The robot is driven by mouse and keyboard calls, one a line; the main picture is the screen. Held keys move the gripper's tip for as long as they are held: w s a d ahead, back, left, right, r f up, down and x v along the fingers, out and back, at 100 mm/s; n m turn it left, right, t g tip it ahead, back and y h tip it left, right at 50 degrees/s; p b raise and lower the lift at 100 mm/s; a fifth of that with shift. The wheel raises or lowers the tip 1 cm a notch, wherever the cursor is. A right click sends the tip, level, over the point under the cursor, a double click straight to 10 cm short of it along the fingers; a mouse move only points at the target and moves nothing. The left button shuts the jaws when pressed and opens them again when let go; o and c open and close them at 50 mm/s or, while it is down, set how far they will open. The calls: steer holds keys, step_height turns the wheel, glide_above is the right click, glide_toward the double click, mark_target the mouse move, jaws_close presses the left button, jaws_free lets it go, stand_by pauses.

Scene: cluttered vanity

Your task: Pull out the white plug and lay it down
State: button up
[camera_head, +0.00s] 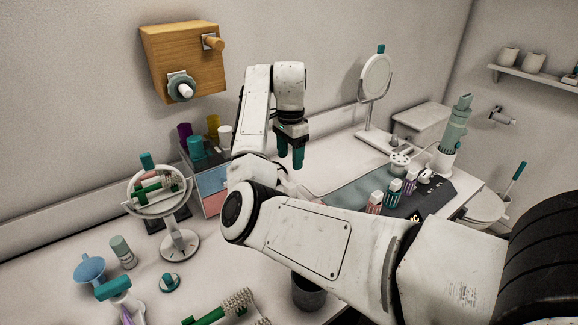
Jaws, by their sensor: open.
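A small white piece that looks like the white plug (426,176) stands at the far right end of a row on a dark strip (437,197). Teal, purple and pink pieces stand in the same row to its left. How it sits in the strip is too small to tell. My gripper (291,160) points down with its teal fingers apart and nothing between them. It is well to the left of the row, above the counter, apart from everything.
A wooden wall box (184,60) holds a peg and a white knob in a teal ring. A round mirror (375,80) stands behind the row, and a teal-topped white holder (451,140) to its right. A grey-teal mat (345,197) lies left of the strip. My arm crosses the foreground.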

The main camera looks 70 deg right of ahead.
mark_target(290, 186)
step_height(290, 186, down, 12)
steer(key=shift+r+p, duration=0.1)
steer(key=shift+p, duration=0.2)
stand_by(0.3)
steer(key=shift+c, duration=0.3)
jaws_close()
stand_by(0.6)
steer(key=shift+r, duration=0.1)
stand_by(0.4)
steer(key=shift+r+p, duration=2)
steer(key=shift+p, duration=0.05)
